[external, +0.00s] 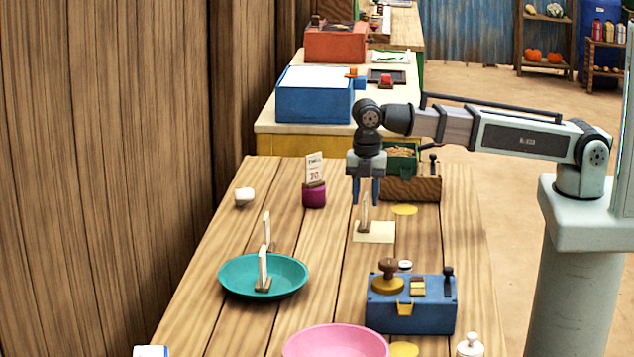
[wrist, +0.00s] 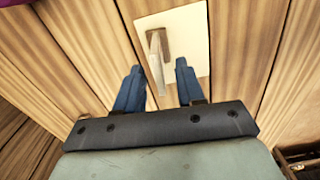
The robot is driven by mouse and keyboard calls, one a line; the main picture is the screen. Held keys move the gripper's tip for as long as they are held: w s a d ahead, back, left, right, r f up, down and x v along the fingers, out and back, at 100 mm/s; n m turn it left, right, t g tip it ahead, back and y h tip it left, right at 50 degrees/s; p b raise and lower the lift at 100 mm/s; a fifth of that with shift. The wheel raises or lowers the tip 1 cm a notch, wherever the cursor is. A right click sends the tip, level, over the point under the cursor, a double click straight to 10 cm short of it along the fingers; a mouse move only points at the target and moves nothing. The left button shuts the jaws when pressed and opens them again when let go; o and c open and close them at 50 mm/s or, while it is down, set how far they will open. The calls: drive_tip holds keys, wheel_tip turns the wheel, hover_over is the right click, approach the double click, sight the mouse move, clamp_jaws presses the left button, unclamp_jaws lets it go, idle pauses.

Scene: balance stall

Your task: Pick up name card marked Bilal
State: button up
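My gripper (external: 365,190) is open, pointing down over a thin upright card (external: 365,212) on a cream mat (external: 382,234). In the wrist view the card (wrist: 156,62) with its brown foot (wrist: 165,42) shows between and just beyond the spread fingertips (wrist: 158,67); I cannot tell whether they touch it. A similar card (external: 263,268) stands in the teal dish (external: 235,285), and another (external: 267,230) stands behind it. The cards are seen nearly edge-on, so no name is readable and I cannot tell which is marked Bilal.
A purple holder with a price sign (external: 314,194) stands left of the gripper. A wooden box (external: 412,188) is close behind it on the right. A blue box with weights (external: 410,305) and a pink dish (external: 335,342) are nearer the front. Bare table lies left of the mat.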

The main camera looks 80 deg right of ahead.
sight(365, 213)
drive_tip(key=shift+d+f, duration=0.1)
drive_tip(key=shift+f, duration=2.6)
drive_tip(key=shift+c, duration=0.4)
drive_tip(key=c, duration=0.6)
